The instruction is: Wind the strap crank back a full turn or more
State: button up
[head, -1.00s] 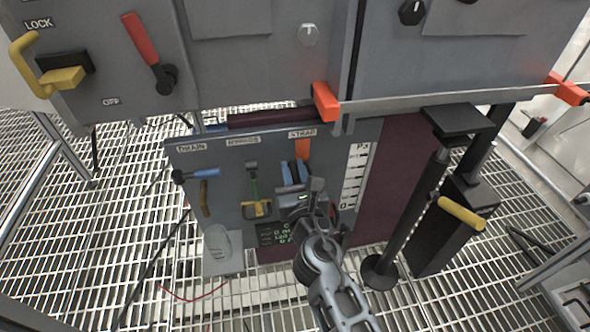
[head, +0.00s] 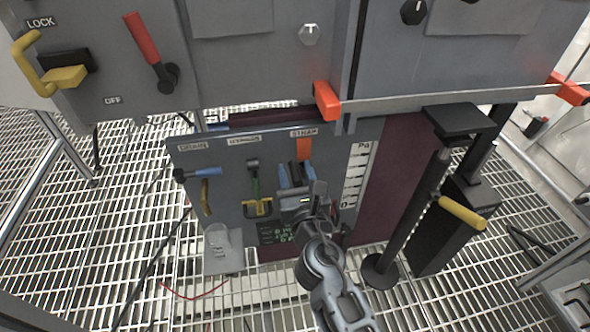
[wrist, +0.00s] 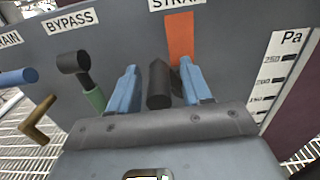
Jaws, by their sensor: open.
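The strap crank shows as a black cylindrical grip (wrist: 158,85) in the wrist view, below the STRAP label (wrist: 176,3) and beside the orange strap (wrist: 180,40). My gripper (wrist: 160,84) has its two blue fingers apart, one on each side of the grip. A gap shows on both sides, so the fingers do not appear to press on it. In the head view my gripper (head: 295,176) is at the panel under the orange strap (head: 304,149), and the dark grip (head: 296,174) shows between the fingers. The rest of the crank is hidden behind my gripper.
A Pa scale (head: 356,175) is to the right. A cabinet edge with an orange corner piece (head: 326,100) overhangs above. A clear container (head: 217,243) stands lower left.

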jog(key=v, duration=0.7)
jog(key=shift+p, duration=0.4)
jog(key=s+d+f+m+g+h, duration=0.1)
jog(key=s+d+f+m, duration=0.2)
jog(key=s+d+m, duration=0.6)
jog(key=s+d+f+m+g, duration=0.1)
jog(key=s+d+f+m, duration=0.1)
jog(key=s+d+m, duration=0.7)
jog(key=s+d+r+m+h, duration=0.1)
jog(key=s+r+m, duration=0.2)
jog(key=s+m, duration=0.6)
jog(key=s+d+r+m+h, duration=0.2)
jog(key=s+r+m, duration=0.3)
jog(key=s+m, duration=0.15)
jog(key=s+d+r+m+h, duration=0.1)
jog(key=s+d+r+m, duration=0.2)
jog(key=s+r+m, duration=0.35)
notch_tip(320, 180, up, 22)
jog(key=p, duration=2.2)
jog(key=shift+a+n+g+p, duration=0.15)
jog(key=shift+n+g+p, duration=0.15)
jog(key=shift+p, duration=0.05)
jog(key=shift+f, duration=0.15)
